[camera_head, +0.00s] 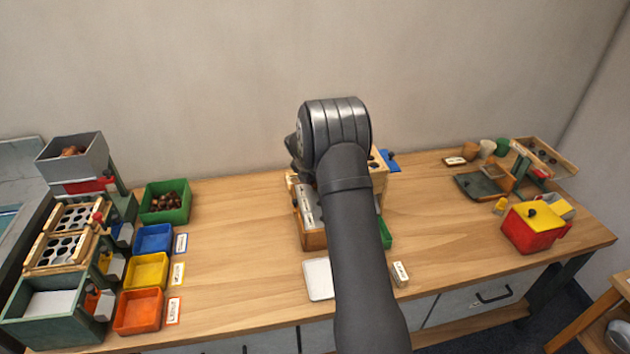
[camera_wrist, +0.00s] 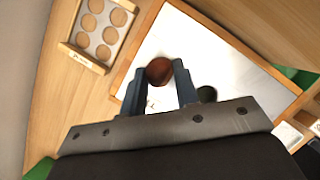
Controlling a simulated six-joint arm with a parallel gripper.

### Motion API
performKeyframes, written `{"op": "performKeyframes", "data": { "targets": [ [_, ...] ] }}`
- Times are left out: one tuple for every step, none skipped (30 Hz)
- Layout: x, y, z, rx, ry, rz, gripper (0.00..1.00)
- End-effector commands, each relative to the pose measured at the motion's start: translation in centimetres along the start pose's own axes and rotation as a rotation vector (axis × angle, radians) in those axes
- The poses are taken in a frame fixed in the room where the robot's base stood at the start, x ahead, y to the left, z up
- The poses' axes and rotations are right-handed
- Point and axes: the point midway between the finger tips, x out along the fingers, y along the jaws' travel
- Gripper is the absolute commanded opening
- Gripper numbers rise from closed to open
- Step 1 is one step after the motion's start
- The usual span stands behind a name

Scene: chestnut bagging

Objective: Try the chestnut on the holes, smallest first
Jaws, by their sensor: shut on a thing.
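In the wrist view my gripper (camera_wrist: 157,76) is shut on a reddish-brown chestnut (camera_wrist: 159,70), held between the two blue-grey fingertips. The chestnut is over a white surface (camera_wrist: 195,45) framed in wood; I cannot tell its height above it. A small wooden board with several round pale holes (camera_wrist: 95,25) lies to the upper left of the chestnut, apart from it. In the head view my own arm hides the gripper, the chestnut and most of the wooden box (camera_head: 312,238) at the table's middle.
A dark round spot (camera_wrist: 206,94) shows beside the right finger. At left stand a green bin of chestnuts (camera_head: 165,203), blue (camera_head: 153,239), yellow (camera_head: 145,271) and orange (camera_head: 138,311) trays. A red-yellow box (camera_head: 534,229) stands at right. Bare tabletop (camera_head: 240,250) lies left of the wooden box.

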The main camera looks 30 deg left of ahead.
Motion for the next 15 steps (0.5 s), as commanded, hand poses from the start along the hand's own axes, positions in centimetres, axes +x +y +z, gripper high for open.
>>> {"op": "performKeyframes", "data": {
  "targets": [
    [0.06,0.00,-0.03,0.000,0.000,0.000,0.17],
    [0.08,0.00,-0.03,0.000,0.000,0.000,0.17],
    [0.08,0.00,-0.03,0.000,0.000,0.000,0.17],
    [0.08,0.00,-0.02,0.000,0.000,0.000,0.17],
    [0.07,0.00,-0.02,0.000,0.000,0.000,0.17],
    [0.07,0.00,-0.02,0.000,0.000,0.000,0.17],
    [0.07,0.00,-0.02,0.000,0.000,0.000,0.17],
    [0.07,0.00,-0.02,0.000,0.000,0.000,0.17],
    [0.06,0.00,-0.02,0.000,0.000,0.000,0.17],
    [0.06,0.00,-0.02,0.000,0.000,0.000,0.17],
    [0.06,0.00,-0.02,0.000,0.000,0.000,0.34],
    [0.06,0.00,-0.02,0.000,0.000,0.000,0.42],
    [0.06,0.00,-0.02,0.000,0.000,0.000,0.48],
    [0.06,0.00,-0.02,0.000,0.000,0.000,0.53],
    [0.05,0.00,-0.02,0.000,0.000,0.000,0.53]
  ]
}}
